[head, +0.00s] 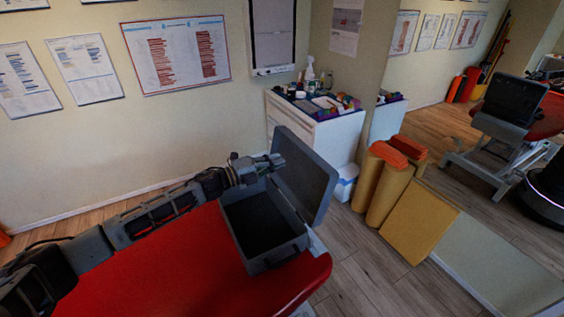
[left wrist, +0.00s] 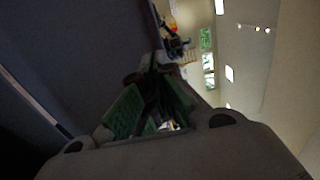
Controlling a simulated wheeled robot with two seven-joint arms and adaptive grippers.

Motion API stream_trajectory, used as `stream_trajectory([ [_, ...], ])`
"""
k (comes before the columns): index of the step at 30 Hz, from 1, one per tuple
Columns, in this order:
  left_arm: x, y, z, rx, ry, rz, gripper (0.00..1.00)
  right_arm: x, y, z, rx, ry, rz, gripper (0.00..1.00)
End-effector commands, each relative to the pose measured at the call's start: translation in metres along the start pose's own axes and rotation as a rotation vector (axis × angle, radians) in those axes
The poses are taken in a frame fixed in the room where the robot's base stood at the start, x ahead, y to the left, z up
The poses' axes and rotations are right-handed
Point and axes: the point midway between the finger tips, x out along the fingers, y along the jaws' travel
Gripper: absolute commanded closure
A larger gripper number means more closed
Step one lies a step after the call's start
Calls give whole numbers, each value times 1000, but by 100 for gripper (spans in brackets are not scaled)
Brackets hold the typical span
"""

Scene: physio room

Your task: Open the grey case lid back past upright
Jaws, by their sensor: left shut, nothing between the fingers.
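The grey case (head: 271,262) lies open at the right end of the red couch, its dark inside showing empty. Its lid (head: 308,180) stands up from the hinge on the case's right side, roughly upright; I cannot tell exactly how far back it leans. My left gripper (head: 277,162) is shut and empty, at the inner face of the lid near its far end. Contact cannot be made out. In the left wrist view the gripper fingers (left wrist: 150,108) show green pads, beside a dark flat surface that looks like the lid (left wrist: 75,50). My right gripper is not in view.
The red couch top (head: 190,265) carries the case. Behind the lid stand a white cabinet (head: 335,140) with bottles and small items, and yellow rolls (head: 390,190) on the floor. A wall mirror (head: 480,120) reflects the case and couch.

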Motion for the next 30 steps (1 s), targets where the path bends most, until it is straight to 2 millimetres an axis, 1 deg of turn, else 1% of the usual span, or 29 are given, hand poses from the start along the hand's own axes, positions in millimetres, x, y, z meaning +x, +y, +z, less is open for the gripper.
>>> stream_trajectory([
  [3, -12, -1, 0, 0, -1, 2, 100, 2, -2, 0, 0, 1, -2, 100],
  [6, -19, -3, 0, 0, -1, 1, 100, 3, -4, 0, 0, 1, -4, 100],
  [12, -28, -5, 0, -1, 0, 1, 100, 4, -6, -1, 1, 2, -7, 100],
  [22, -30, -6, 0, -1, 0, 1, 100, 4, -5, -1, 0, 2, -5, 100],
  [30, -30, -6, 0, -1, 0, 1, 100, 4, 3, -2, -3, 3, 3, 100],
])
